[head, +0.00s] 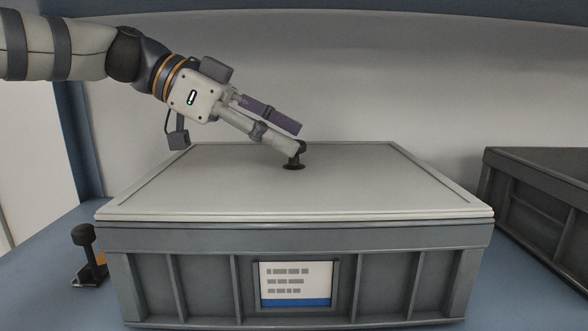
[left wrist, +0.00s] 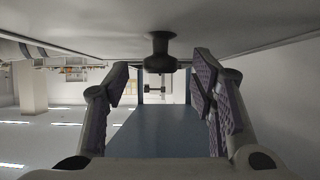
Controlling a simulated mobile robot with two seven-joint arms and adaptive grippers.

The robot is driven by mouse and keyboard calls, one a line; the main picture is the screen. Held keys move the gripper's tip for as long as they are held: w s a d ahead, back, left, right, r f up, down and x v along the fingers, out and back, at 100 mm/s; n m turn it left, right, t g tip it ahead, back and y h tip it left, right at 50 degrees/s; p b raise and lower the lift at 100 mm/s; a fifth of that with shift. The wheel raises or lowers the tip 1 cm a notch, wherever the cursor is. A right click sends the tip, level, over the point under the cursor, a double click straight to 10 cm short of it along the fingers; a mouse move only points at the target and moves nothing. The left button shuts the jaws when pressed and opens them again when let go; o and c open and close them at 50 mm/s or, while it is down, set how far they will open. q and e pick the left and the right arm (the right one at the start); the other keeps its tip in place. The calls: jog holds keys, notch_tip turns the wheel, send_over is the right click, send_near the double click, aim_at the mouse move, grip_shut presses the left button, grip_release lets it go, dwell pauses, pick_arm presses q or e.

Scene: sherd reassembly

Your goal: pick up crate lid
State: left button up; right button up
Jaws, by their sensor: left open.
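A pale grey crate lid (head: 230,185) lies flat on a grey crate (head: 190,280) that has a white and blue label on its front. A dark knob (head: 294,165) stands up near the middle of the lid. In the left wrist view the picture is inverted, with the lid (left wrist: 85,22) along the top and the knob (left wrist: 160,52) hanging from it. My left gripper (head: 295,138) is open at the knob, reaching down from the upper left. The wrist view shows its fingers apart, one to each side of the knob, not visibly touching it. My right gripper is out of view.
A second grey crate (head: 535,210) stands at the right edge, its inside mostly hidden. A small black-topped fixture (head: 86,250) stands on the blue worktop (head: 40,290) left of the crate. A pale wall is behind, and a blue post (head: 80,140) stands at the left.

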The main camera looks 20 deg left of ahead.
pick_arm(q)
jog(key=shift+w+d+f, duration=0.15)
jog(key=shift+d+f, duration=0.05)
jog(key=shift+d, duration=0.25)
grip_shut()
jog(key=shift+a+r, duration=0.1)
